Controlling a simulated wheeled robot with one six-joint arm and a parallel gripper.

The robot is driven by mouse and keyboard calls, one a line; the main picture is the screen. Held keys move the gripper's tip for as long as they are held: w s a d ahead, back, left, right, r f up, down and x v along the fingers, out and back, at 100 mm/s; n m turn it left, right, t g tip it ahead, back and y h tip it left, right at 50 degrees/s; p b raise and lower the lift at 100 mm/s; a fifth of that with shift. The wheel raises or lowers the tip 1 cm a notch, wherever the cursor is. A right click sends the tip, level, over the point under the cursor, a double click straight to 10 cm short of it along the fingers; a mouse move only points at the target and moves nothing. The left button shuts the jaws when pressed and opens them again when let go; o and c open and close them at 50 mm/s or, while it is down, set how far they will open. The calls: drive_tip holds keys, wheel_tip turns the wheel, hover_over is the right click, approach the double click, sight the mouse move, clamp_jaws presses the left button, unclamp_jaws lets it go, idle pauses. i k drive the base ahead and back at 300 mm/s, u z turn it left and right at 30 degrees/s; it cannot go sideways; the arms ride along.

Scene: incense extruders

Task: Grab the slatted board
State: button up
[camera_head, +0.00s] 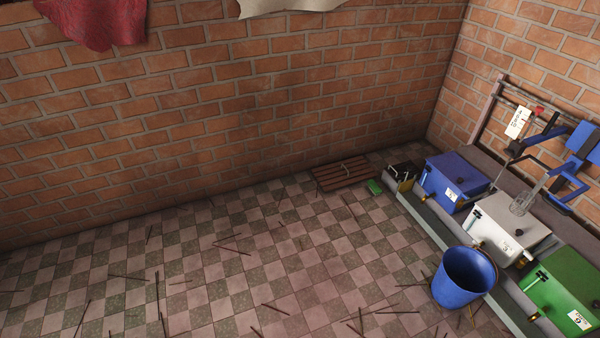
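The slatted board (331,178) is brown and lies flat on the checkered floor near the foot of the brick wall, right of the middle. It has parallel slats, and a small pale item (346,168) is on its top. A small green object (374,187) is on the floor close to its right end. My gripper does not show in this view.
On the right, a low ledge (412,205) carries blue (447,170), white (490,222) and green (572,290) machines. A blue bucket (450,290) stands before it. Thin sticks (232,250) litter the otherwise open floor. Red (100,22) and cream cloths hang above.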

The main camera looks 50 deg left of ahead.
sight(324, 174)
drive_tip(key=u, duration=1.8)
drive_tip(key=i, duration=1.65)
drive_tip(key=u, duration=0.25)
drive_tip(key=i, duration=2)
drive_tip(key=z, duration=0.3)
